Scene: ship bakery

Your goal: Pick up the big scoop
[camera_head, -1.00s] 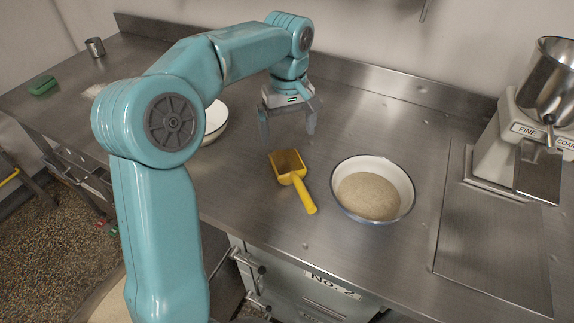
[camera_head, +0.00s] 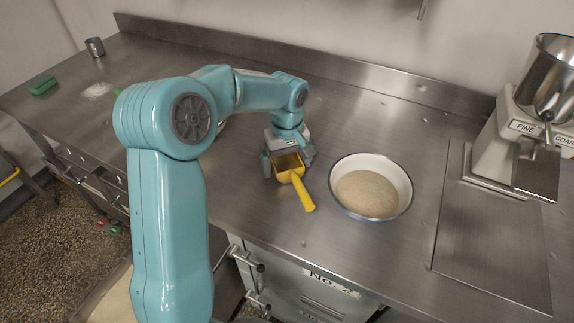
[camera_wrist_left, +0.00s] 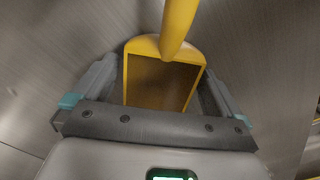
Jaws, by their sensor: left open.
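The big scoop is yellow (camera_head: 301,190) and lies on the steel counter left of the white bowl, its handle pointing toward the front right. My left gripper (camera_head: 286,168) is open and low over the scoop's head, with a finger on either side of it. In the left wrist view the scoop's head (camera_wrist_left: 160,84) sits between the two open fingers (camera_wrist_left: 158,92), and its handle runs up out of the picture. Whether the fingers touch the scoop cannot be told. My right gripper is not in view.
A white bowl of pale grain or flour (camera_head: 367,194) stands just right of the scoop. A mill (camera_head: 506,150) is at the far right. A metal cup (camera_head: 95,47) and a green block (camera_head: 43,85) are far left. Another bowl is mostly hidden behind my arm.

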